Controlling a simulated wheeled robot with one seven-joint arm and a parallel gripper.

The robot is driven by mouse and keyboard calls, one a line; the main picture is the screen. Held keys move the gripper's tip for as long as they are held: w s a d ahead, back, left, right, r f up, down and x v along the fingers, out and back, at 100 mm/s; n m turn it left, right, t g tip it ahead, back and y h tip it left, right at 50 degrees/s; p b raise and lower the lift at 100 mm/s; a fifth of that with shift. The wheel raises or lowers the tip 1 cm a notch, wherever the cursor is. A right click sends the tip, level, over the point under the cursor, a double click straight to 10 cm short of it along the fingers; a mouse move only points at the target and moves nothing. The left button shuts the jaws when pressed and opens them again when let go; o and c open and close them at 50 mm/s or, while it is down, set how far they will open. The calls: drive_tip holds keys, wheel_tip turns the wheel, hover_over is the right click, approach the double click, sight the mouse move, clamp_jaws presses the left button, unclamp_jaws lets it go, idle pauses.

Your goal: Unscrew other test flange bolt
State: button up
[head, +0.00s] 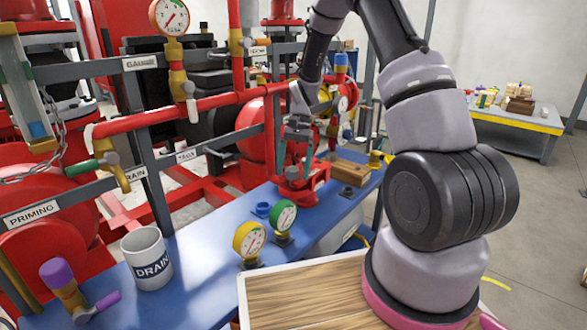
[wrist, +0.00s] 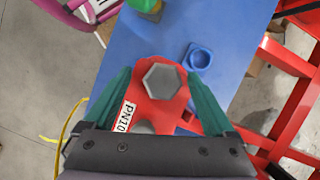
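The red test flange (head: 297,196) stands on the blue bench top in the head view, below my gripper (head: 295,158). In the wrist view the flange (wrist: 160,109) carries a "PN10" label and a grey hex bolt (wrist: 161,78) at its far end. A second grey bolt (wrist: 144,127) shows partly at the near end, cut off by my gripper body. My gripper (wrist: 159,76) is open, with one green finger on each side of the flange. I see no clear contact with either bolt.
A blue cup-shaped holder (wrist: 200,59) sits beside the flange. Green (head: 283,214) and yellow (head: 248,239) gauges and a DRAIN mug (head: 147,260) stand on the blue bench (head: 205,237). Red pipes (head: 190,106) and grey rails lie behind. A wooden block (head: 350,172) is right of the flange.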

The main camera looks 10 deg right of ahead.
drive_tip(key=v, duration=1)
drive_tip(key=shift+r, duration=0.4)
drive_tip(key=shift+w, duration=0.1)
